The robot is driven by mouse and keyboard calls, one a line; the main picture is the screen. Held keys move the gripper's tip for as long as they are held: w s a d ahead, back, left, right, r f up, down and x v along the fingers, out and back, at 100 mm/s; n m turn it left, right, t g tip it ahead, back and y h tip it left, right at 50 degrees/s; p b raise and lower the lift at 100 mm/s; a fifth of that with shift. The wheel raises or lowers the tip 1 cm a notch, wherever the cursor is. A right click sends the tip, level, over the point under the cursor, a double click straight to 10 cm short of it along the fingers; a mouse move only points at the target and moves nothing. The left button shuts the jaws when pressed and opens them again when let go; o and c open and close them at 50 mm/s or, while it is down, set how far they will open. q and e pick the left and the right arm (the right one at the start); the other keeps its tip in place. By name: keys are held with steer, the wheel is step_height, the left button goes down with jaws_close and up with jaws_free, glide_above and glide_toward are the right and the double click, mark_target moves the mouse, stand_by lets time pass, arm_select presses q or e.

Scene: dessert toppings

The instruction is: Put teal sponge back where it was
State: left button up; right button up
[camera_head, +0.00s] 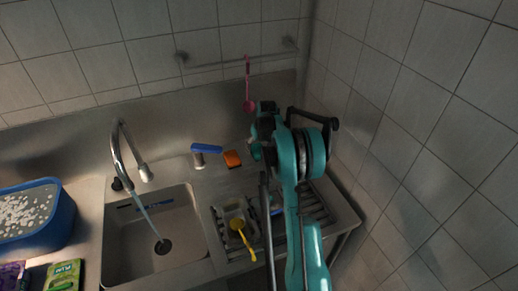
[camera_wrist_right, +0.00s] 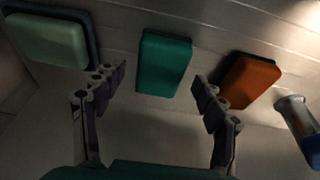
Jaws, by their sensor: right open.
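The teal sponge (camera_wrist_right: 164,62) stands against the metal back wall of the counter in the right wrist view. My right gripper (camera_wrist_right: 160,78) is open, with one finger on each side of the sponge's image. A gap shows between the sponge and each finger, and I see no grip on it. In the head view my right arm (camera_head: 290,160) reaches to the back right corner and hides the teal sponge. My left gripper is not in view.
An orange sponge (camera_wrist_right: 250,80) stands right of the teal one; it also shows in the head view (camera_head: 232,158). A pale green sponge (camera_wrist_right: 47,40) in a dark holder is at left. A blue-handled item (camera_head: 206,149), running tap (camera_head: 121,150), sink (camera_head: 130,235) and yellow utensil (camera_head: 239,228) are nearby.

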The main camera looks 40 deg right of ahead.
steer(key=p+v, duration=0.2)
steer(key=v, duration=0.9)
steer(key=s+a+r+n+t, duration=0.1)
steer(key=s+a+r, duration=0.2)
steer(key=a, duration=0.4)
steer(key=s+a+r, duration=0.3)
steer(key=a+r, duration=0.1)
steer(key=a, duration=0.3)
steer(key=s+a+r+n+t, duration=0.1)
steer(key=s+a+r, duration=0.15)
steer(key=a, duration=0.35)
steer(key=s+a+f+n+t+y, duration=0.1)
steer(key=s+a+f, duration=0.3)
steer(key=s+a, duration=1.1)
steer(key=s+t, duration=0.1)
steer(key=s, duration=0.1)
steer(key=shift+s+a+f+n, duration=0.15)
steer(key=shift+s+a+n, duration=0.1)
steer(key=shift+s+n, duration=0.05)
